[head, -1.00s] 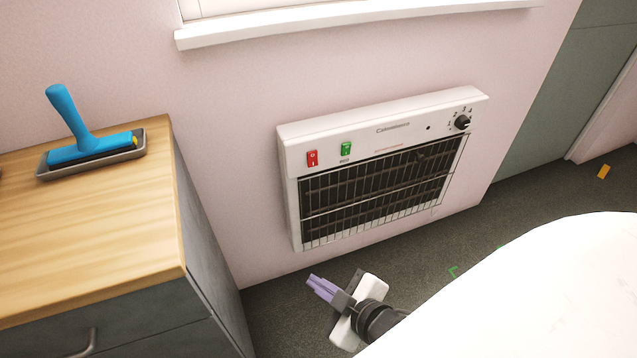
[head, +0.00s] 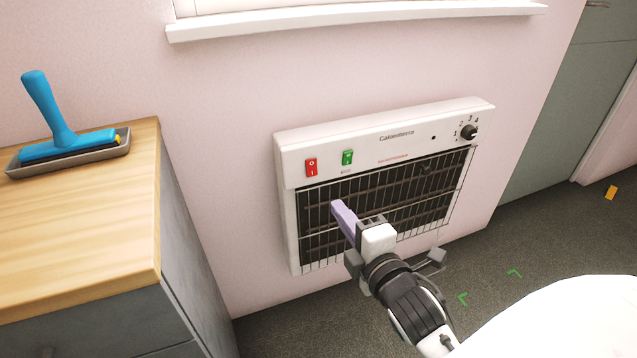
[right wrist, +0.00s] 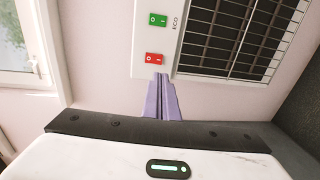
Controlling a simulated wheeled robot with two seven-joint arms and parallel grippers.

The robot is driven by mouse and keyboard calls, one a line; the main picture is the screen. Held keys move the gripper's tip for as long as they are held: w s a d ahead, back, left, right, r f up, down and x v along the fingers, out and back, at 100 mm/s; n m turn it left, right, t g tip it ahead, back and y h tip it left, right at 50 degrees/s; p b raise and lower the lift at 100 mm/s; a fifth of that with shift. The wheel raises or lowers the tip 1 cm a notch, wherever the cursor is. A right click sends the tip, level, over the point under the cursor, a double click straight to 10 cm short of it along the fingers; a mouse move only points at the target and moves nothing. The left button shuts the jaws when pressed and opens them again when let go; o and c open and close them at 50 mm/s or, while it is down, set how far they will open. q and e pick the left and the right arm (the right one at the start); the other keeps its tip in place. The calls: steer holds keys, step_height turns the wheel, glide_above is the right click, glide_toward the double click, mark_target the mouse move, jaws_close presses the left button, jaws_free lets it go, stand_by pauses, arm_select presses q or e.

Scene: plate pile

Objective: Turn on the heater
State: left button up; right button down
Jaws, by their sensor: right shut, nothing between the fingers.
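The white heater (head: 390,137) is mounted on the pink wall, with a dark grille below its control strip. A red switch (head: 311,167) sits at the left of the strip, a green switch (head: 347,157) just right of it, and a black dial (head: 468,132) at the right end. My right gripper (head: 338,207) is shut and empty in front of the grille's left part, below the switches. In the right wrist view its purple fingertips (right wrist: 160,80) appear close under the red switch (right wrist: 155,59); contact cannot be told. My left gripper is out of view.
A wooden-topped cabinet (head: 90,225) stands at the left with a blue-handled roller (head: 55,125) in a grey tray. A window sill (head: 350,20) juts out above the heater. Dark floor lies below and to the right.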

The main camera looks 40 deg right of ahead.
steer(key=b, duration=0.2)
glide_toward(313, 175)
steer(key=x, duration=0.5)
steer(key=shift+w, duration=0.2)
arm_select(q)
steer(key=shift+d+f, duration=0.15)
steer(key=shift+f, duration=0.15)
arm_select(e)
steer(key=shift+w+d, duration=0.15)
steer(key=shift+w, duration=0.35)
